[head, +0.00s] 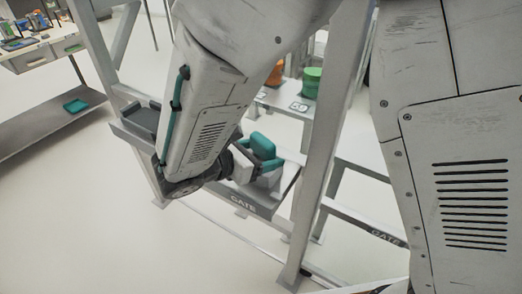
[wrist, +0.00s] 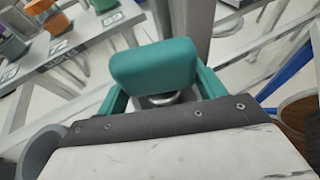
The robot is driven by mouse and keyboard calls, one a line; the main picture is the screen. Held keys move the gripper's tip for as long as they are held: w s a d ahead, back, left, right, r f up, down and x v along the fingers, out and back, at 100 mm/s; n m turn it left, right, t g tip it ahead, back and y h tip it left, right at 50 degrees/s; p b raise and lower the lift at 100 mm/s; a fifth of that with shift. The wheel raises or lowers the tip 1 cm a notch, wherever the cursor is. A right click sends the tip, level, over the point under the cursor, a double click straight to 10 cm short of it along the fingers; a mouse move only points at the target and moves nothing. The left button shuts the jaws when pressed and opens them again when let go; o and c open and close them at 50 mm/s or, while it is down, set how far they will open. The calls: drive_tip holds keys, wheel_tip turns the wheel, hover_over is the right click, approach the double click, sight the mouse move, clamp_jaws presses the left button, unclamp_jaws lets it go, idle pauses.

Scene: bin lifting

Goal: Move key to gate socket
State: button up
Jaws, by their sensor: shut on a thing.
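The key has a rounded teal handle (wrist: 155,68) that fills the middle of the wrist view, with a short metal part showing just below it. It also shows in the head view as a teal block (head: 263,144). My gripper (wrist: 160,92) has teal fingers on both sides of the handle and is shut on the key. The gate socket cannot be made out clearly; my wrist and gripper cover part of the ledge.
A slanted grey gate post (head: 325,130) stands close to the right of my gripper. A dark tray (head: 141,119) sits at the ledge's left end. Behind the gate, a table (head: 283,104) holds a green bin (head: 312,82) and an orange one. Open floor lies front left.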

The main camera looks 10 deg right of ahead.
idle(0.3)
drive_tip(key=o, duration=1.3)
drive_tip(key=shift+r, duration=4.45)
